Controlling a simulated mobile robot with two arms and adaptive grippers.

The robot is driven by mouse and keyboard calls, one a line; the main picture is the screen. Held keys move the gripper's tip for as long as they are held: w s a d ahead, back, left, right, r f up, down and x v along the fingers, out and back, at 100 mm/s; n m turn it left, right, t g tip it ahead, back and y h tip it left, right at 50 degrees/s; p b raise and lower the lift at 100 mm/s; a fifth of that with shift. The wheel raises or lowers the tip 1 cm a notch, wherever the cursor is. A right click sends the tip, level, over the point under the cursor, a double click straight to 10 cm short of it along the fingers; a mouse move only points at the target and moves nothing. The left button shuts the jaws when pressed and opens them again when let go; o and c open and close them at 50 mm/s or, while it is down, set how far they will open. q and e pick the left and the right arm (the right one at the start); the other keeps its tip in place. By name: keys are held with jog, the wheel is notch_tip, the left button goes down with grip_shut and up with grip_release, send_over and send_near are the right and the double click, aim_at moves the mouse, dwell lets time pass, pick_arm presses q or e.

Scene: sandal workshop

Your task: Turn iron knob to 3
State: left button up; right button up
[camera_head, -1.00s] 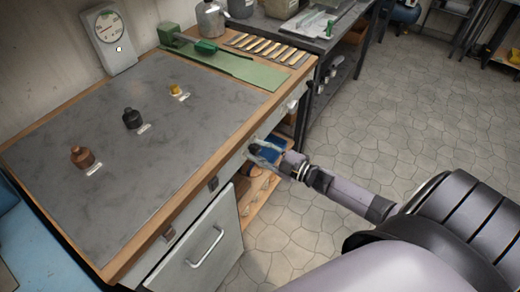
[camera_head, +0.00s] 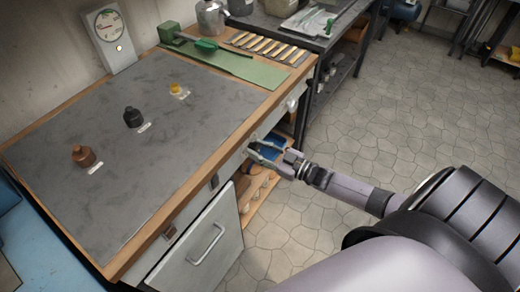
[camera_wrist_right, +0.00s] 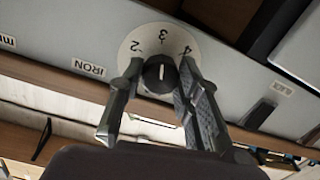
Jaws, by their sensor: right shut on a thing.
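The knob (camera_wrist_right: 158,72) is dark and round, with a white mark. It sits on a pale dial (camera_wrist_right: 130,50) with the numbers 2, 3 and 4 showing, and the mark points up at 3. An IRON label (camera_wrist_right: 88,68) is on the grey panel to the dial's left. My right gripper (camera_wrist_right: 158,82) has a finger on each side of the knob and is shut on it. In the head view the right gripper (camera_head: 256,147) is at the workbench's front panel, and the knob is hard to see there. My left gripper is not in view.
A gauge box (camera_head: 110,38) with a lit yellowish lamp stands at the back left. A cabinet door (camera_head: 205,245) is below, near the right arm.

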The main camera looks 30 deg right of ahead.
jog(key=shift+f, duration=0.15)
dwell(0.3)
jog(key=o, duration=1.1)
jog(key=shift+o, duration=0.2)
jog(key=shift+s, duration=0.1)
jog(key=v, duration=1.2)
